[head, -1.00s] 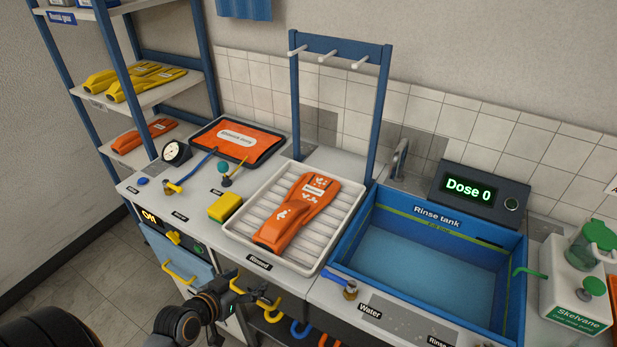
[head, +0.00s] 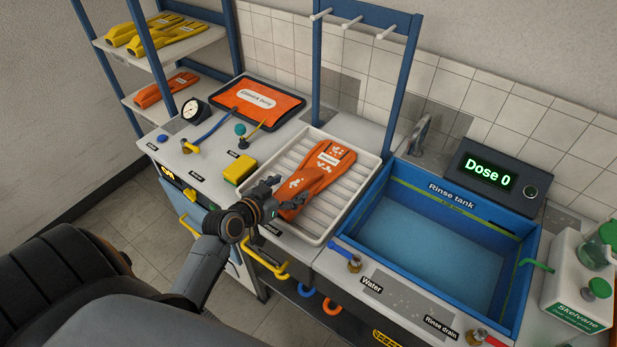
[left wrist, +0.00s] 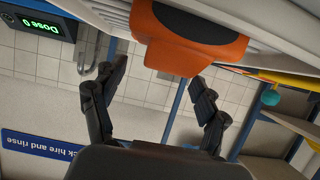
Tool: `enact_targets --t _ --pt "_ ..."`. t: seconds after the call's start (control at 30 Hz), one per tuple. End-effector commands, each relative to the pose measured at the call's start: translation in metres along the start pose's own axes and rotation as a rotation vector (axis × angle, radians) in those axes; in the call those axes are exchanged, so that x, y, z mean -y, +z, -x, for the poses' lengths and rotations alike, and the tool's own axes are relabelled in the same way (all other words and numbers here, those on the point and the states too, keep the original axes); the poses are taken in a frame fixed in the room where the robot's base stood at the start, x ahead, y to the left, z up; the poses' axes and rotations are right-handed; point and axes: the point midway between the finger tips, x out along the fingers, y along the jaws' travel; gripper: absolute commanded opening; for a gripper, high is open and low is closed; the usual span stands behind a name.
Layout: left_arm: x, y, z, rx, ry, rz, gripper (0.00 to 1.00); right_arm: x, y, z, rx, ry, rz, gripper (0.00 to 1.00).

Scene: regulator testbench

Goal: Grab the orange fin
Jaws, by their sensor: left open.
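An orange fin (head: 322,172) with white markings lies in the white ribbed tray (head: 352,209) on the bench. My left gripper (head: 284,194) is at its near, narrow end, with the fingers spread. In the left wrist view, the end of the orange fin (left wrist: 220,42), with a dark patch, shows just ahead of and between the two open fingers (left wrist: 160,82). I cannot tell if either finger touches it. The gripper hides part of the fin's near end in the head view. Another orange fin (head: 166,89) lies on the lower shelf at left. My right gripper is not in view.
A blue rinse tank (head: 440,243) stands right of the tray. A yellow sponge (head: 239,169) lies left of it. A blue rack (head: 366,22) with white pegs rises behind. Yellow fins (head: 165,36) lie on the upper shelf. A yellow handle (head: 264,266) projects from the bench front.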

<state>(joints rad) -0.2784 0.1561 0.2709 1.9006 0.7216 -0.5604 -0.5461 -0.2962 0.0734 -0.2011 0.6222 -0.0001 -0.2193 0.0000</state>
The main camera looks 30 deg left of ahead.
Motion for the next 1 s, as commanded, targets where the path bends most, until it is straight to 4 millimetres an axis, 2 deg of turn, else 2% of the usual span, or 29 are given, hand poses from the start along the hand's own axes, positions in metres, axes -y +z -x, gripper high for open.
enact_targets --t 0.13,0.3,0.6,0.67,0.97,1.0 --pt "0.003 -0.007 -0.02 -0.002 0.0 0.005 0.74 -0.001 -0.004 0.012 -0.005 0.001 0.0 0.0" --pt "0.004 -0.005 -0.041 -0.001 0.0 0.003 0.74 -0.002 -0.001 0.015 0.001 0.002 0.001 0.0" --pt "0.004 -0.003 -0.046 -0.001 -0.001 0.002 0.74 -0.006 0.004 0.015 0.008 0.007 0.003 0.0" --pt "0.004 -0.003 -0.046 -0.001 -0.001 0.001 0.63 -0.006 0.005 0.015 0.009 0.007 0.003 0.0" --pt "0.004 -0.003 -0.045 0.0 -0.001 0.001 0.02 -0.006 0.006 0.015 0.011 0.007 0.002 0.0" --pt "0.004 -0.005 -0.045 -0.004 -0.002 0.001 0.01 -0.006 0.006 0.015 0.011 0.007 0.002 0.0"
